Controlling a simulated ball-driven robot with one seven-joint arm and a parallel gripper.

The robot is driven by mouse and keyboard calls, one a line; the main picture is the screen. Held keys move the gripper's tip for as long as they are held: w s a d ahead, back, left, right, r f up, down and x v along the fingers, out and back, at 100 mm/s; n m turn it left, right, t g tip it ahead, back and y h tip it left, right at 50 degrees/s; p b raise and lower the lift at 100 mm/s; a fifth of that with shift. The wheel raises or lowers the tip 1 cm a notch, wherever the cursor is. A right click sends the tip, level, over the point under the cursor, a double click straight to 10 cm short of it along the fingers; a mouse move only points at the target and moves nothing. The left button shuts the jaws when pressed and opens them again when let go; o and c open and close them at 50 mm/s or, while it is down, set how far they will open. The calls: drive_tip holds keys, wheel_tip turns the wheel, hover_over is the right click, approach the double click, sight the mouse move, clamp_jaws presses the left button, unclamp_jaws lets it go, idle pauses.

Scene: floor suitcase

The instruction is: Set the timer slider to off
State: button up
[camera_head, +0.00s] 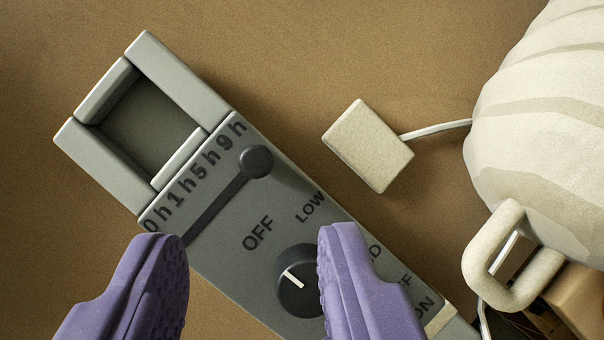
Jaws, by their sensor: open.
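A grey control panel (225,245) lies tilted across the brown surface. Its timer slider (256,162) is a round dark knob in a dark slot. The knob stands at the upper right end of the slot, by the 9h mark; the 0h mark is at the lower left end. A black rotary dial (303,281) with a white pointer sits lower on the panel, near the words OFF and LOW. My gripper (255,250) is open, with purple fingers spread over the panel. The slider knob is beyond the fingertips in the picture, not between them. The right finger hides part of the dial and lettering.
The panel's top end has an open square recess (150,118) with raised walls. A cream block (368,145) on a white cord lies to the right. A large cream ribbed object (545,130) with a loop handle (508,255) fills the right side. The upper middle is clear.

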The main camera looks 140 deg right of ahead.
sight(253, 166)
drive_tip(key=b+x, duration=0.2)
drive_tip(key=x, duration=0.5)
drive_tip(key=shift+b, duration=0.35)
drive_tip(key=shift+c, duration=0.3)
clamp_jaws()
drive_tip(key=shift+s+a, duration=0.15)
